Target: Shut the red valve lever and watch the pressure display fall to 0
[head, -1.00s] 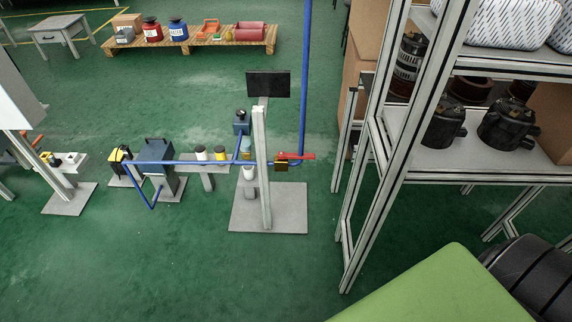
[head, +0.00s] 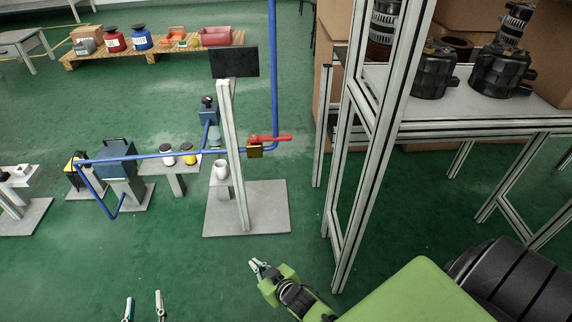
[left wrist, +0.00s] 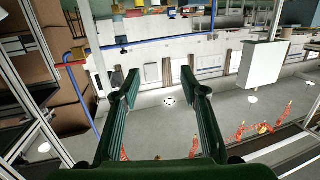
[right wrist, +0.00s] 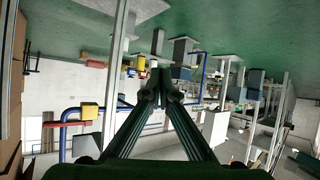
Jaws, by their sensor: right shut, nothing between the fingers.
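The red valve lever (head: 270,138) lies about level, pointing right from a yellow valve body (head: 255,151) on a blue pipe (head: 160,157). The lever also shows in the right wrist view (right wrist: 62,124) and the left wrist view (left wrist: 72,64). The display (head: 234,63) is a dark panel on a grey post; no digits are readable on it. My right gripper (head: 258,268) is shut and empty, low and in front of the post's base plate, apart from the lever. My left gripper (head: 143,307) is open and empty at the bottom edge, left of the post.
A metal shelf frame (head: 352,150) with black alternators (head: 500,75) stands to the right of the valve. A grey base plate (head: 265,210) carries the post. Pedestals with small parts stand at left. A wooden pallet (head: 160,52) lies behind. Green floor in front is clear.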

